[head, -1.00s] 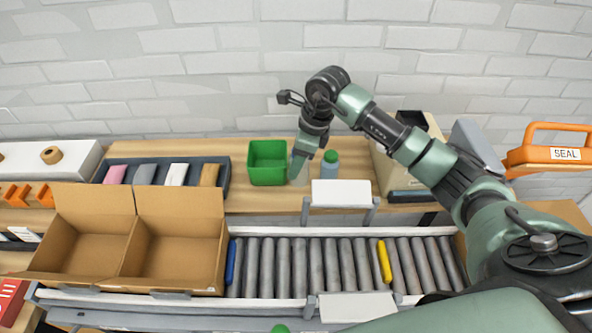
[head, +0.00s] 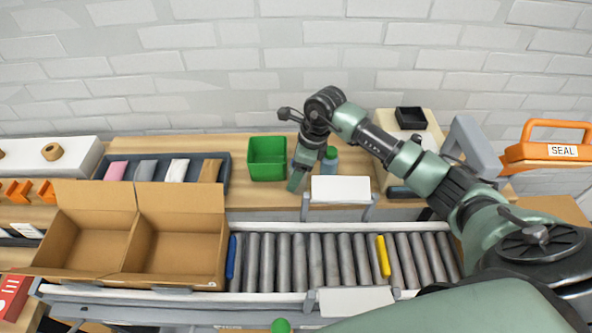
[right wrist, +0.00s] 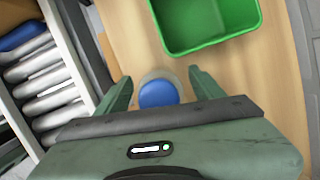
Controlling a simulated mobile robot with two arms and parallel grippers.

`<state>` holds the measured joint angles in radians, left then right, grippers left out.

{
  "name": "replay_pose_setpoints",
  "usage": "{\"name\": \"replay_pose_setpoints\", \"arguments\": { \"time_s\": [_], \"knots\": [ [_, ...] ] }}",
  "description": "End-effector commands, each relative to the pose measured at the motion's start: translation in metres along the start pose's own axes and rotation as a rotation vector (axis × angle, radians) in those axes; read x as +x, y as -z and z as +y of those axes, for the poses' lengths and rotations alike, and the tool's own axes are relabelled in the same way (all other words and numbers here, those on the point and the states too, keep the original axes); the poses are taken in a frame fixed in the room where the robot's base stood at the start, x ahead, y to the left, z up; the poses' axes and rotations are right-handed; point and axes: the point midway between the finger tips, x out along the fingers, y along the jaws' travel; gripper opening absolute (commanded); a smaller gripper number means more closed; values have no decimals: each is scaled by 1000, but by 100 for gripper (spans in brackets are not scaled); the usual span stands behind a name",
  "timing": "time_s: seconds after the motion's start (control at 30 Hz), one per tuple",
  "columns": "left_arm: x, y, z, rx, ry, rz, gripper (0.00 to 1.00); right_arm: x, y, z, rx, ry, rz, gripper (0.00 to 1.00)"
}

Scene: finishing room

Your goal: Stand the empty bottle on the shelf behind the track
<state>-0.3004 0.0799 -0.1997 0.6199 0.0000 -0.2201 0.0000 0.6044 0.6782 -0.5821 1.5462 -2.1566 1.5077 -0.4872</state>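My right gripper (right wrist: 160,76) is open over the wooden shelf (head: 240,201) behind the roller track (head: 310,262). Between its fingers in the right wrist view is a round blue top with a pale translucent rim, which looks like a bottle (right wrist: 160,93) seen from above. Both fingers appear apart from it. In the head view the right gripper (head: 297,183) hides that spot. A bluish bottle with a green cap (head: 330,160) stands on the shelf just right of the gripper. Whether these are one bottle or two I cannot tell. My left gripper is not in view.
A green bin (head: 267,160) stands left of the gripper; it also shows in the right wrist view (right wrist: 205,45). A dark tray (head: 226,181) with packets is further left. An open carton (head: 175,250) sits on the track's left part. A white plate (head: 340,189) stands at the shelf's front.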

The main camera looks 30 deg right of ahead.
Motion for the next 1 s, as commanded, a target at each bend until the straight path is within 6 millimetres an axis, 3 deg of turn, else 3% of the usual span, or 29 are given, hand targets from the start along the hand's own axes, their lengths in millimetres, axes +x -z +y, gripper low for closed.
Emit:
{"name": "replay_pose_setpoints", "arguments": {
  "time_s": [0.3,0.37,0.8,1.0],
  "knots": [
    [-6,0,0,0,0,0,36,-6,-2,0,0,0,0,68],
    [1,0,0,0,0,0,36,-9,-1,-1,-1,3,-1,68],
    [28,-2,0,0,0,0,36,-97,0,-1,-1,5,-2,68],
    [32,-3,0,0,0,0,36,-119,0,-1,0,2,0,68]
  ]
}}
